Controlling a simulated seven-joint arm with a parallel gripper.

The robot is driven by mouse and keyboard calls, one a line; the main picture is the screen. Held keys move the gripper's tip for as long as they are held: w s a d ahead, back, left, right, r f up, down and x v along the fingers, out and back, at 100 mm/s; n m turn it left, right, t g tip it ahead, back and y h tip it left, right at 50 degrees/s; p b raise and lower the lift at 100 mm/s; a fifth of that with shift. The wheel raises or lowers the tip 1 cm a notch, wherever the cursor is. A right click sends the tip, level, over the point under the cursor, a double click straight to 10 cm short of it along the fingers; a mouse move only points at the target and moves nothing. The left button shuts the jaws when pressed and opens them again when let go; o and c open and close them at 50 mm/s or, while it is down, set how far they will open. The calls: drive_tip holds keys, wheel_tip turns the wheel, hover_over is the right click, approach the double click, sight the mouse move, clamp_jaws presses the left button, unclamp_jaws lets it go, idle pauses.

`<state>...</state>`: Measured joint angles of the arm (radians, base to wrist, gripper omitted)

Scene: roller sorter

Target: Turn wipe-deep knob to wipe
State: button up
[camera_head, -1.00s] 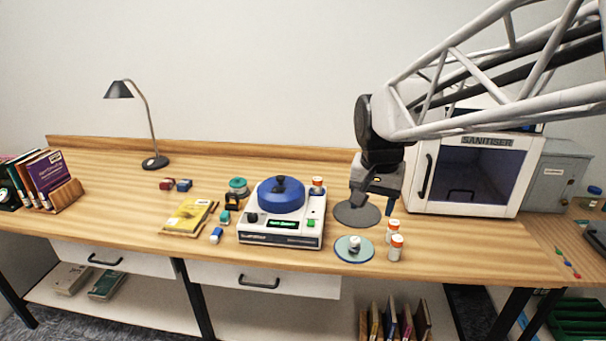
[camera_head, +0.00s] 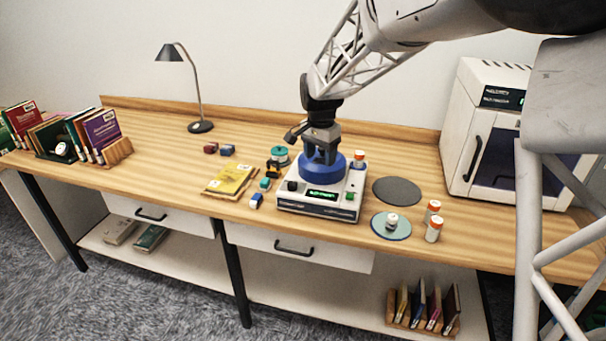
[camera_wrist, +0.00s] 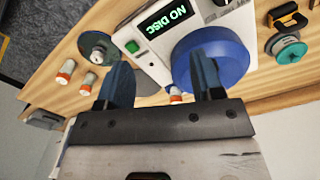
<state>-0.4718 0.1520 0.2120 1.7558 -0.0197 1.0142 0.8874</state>
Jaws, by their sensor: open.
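The white machine (camera_head: 320,208) stands near the front edge of the table, with a round blue lid (camera_head: 311,169) and a lit display (camera_head: 322,195). A small black knob (camera_head: 292,186) is at the left of its front; I take it as the wipe-deep knob. Its markings are too small to read. In the wrist view the black knob (camera_wrist: 222,2) is cut by the top edge. My gripper (camera_head: 322,156) is open over the blue lid, apart from the black knob. Its fingers (camera_wrist: 163,80) hide part of the lid (camera_wrist: 225,60). The display (camera_wrist: 168,18) reads "NO DISC".
A green button (camera_head: 351,197) is at the machine's right front. Orange-capped bottles (camera_head: 433,228), a pale disc (camera_head: 378,226) and a dark grey disc (camera_head: 397,190) lie to the right. A yellow book (camera_head: 229,180) and small blocks lie left.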

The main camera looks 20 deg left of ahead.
hover_over(292, 183)
drive_tip(key=shift+m, duration=0.4)
wheel_tip(292, 183, down, 5)
drive_tip(key=shift+a+f, duration=0.15)
drive_tip(key=shift+f, duration=0.05)
drive_tip(key=shift+f, duration=0.15)
drive_tip(key=shift+f, duration=3.75)
drive_tip(key=c, duration=0.9)
